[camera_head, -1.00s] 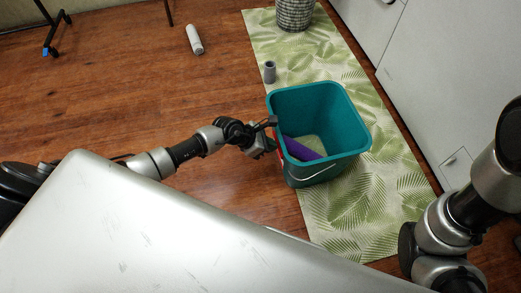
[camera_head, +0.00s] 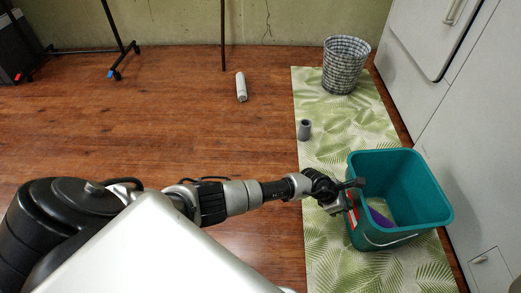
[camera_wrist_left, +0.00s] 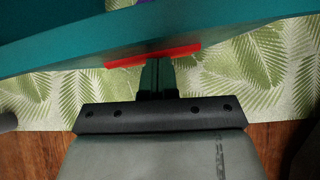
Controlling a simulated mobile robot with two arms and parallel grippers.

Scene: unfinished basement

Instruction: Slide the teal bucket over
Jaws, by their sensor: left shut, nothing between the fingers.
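The teal bucket (camera_head: 413,180) stands upright on the leaf-patterned mat (camera_head: 325,90), over its right edge. A purple thing (camera_head: 380,217) lies inside it. My left gripper (camera_head: 352,189) is shut and empty at the bucket's left side, by a red strip (camera_wrist_left: 150,55) there. In the left wrist view the shut fingers (camera_wrist_left: 157,82) point at the bucket's wall (camera_wrist_left: 225,38) at the red strip; whether they touch it is hard to tell. My right gripper is not in view.
White cabinets (camera_head: 455,110) stand close to the right of the bucket. A grey cup (camera_head: 304,130) and a checkered basket (camera_head: 344,65) are farther back on the mat. A white cylinder (camera_head: 241,87) is on the wooden floor. The floor to the left is mostly clear.

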